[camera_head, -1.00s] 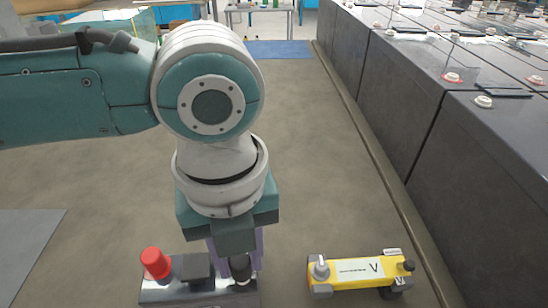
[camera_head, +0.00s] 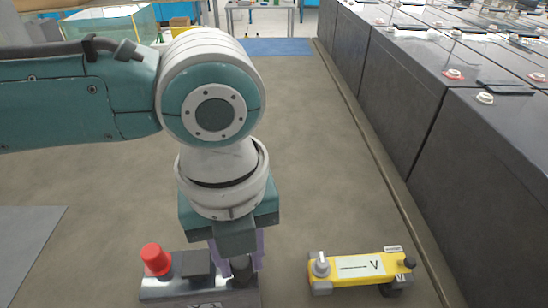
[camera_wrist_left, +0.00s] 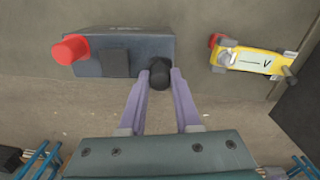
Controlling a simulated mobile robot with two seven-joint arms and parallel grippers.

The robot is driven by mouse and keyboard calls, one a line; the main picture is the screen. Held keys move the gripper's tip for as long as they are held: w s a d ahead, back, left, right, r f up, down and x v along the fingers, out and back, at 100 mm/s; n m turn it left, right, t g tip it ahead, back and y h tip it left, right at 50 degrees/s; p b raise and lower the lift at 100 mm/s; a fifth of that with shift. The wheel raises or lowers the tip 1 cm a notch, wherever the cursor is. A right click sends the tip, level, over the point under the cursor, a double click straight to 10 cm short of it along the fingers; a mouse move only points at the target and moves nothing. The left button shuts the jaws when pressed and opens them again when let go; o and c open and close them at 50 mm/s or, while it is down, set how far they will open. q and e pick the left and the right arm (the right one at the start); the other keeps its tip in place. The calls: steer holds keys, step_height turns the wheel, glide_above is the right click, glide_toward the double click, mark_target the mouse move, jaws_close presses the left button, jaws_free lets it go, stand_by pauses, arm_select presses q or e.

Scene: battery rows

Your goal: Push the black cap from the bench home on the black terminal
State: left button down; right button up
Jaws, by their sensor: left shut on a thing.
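A grey battery block (camera_head: 168,288) stands at the bottom of the head view, with a red cap (camera_head: 156,260) upright on its left end. My left gripper (camera_head: 240,266) points down over the block's right end, shut on a black cap (camera_head: 240,270). In the left wrist view the black cap (camera_wrist_left: 160,75) sits between the purple fingertips at the end of the block (camera_wrist_left: 140,45). The black terminal is hidden under the cap, and I cannot tell how fully the cap is seated. My right gripper is not in view.
A yellow meter (camera_head: 345,270) marked V lies to the right of the block, apart from it. A row of large dark batteries (camera_head: 485,170) runs along the right. The brown surface between is mostly clear. A table (camera_head: 262,5) stands far back.

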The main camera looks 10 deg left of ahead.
arm_select(q)
steer(key=shift+f+b, duration=0.3)
steer(key=shift+f, duration=0.15)
stand_by(0.4)
steer(key=shift+c, duration=0.4)
jaws_free()
stand_by(0.4)
step_height(320, 180, up, 7)
steer(key=p, duration=0.7)
steer(key=shift+p, duration=0.4)
